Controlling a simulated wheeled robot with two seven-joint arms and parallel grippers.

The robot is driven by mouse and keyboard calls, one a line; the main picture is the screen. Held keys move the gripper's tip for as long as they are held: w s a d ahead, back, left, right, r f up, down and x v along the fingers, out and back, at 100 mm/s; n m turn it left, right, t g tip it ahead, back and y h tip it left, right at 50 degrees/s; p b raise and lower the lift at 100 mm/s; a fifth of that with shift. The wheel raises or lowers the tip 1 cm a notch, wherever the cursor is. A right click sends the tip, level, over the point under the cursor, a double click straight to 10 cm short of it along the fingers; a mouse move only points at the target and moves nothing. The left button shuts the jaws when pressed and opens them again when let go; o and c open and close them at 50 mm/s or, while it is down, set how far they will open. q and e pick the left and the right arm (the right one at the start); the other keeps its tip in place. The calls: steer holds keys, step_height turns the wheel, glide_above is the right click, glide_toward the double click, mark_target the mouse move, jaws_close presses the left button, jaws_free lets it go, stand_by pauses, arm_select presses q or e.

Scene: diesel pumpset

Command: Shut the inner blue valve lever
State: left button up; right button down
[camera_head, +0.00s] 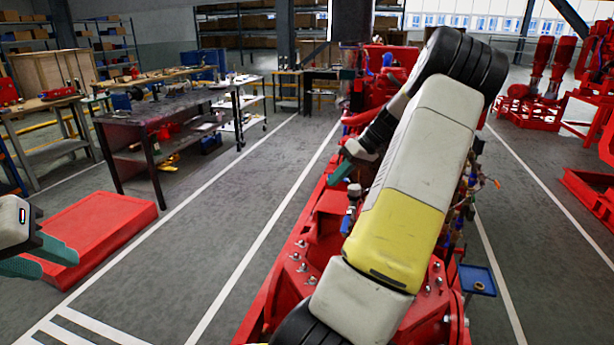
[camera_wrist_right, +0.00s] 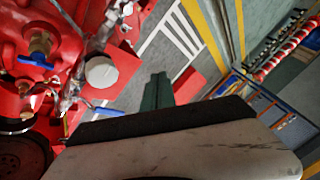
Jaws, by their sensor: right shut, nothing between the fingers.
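In the right wrist view, a blue lever (camera_wrist_right: 36,62) sits on a brass valve (camera_wrist_right: 40,42) on the red machine. A second blue lever (camera_wrist_right: 100,111) shows lower, left of my right gripper's green fingers (camera_wrist_right: 157,92). I cannot tell for sure which lever is the inner one. My right gripper (camera_head: 340,173) is shut and empty beside the red pumpset (camera_head: 325,222) in the head view, apart from the upper lever. My right arm hides much of the pumpset. My left gripper (camera_head: 42,258) is open and empty at the far left.
A red tray-like platform (camera_head: 95,235) lies on the floor near my left gripper. A dark workbench (camera_head: 155,115) stands behind it. A white cap (camera_wrist_right: 101,72) is close to the levers in the wrist view. The grey floor between platform and pumpset is clear.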

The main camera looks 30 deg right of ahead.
steer(key=w+d+r+m+g+h, duration=0.2)
steer(key=w+d+r+m+h, duration=0.3)
steer(key=w+d+m+h, duration=0.55)
steer(key=shift+m+y, duration=0.75)
steer(key=shift+m, duration=0.1)
steer(key=shift+w+a+f, duration=0.2)
steer(key=shift+a+f, duration=0.1)
steer(key=shift+f, duration=1.3)
steer(key=shift+w+a+f, duration=0.25)
steer(key=shift+f, duration=1.35)
steer(key=shift+w+a+f, duration=0.2)
steer(key=shift+a+f, duration=0.1)
steer(key=shift+f, duration=1.3)
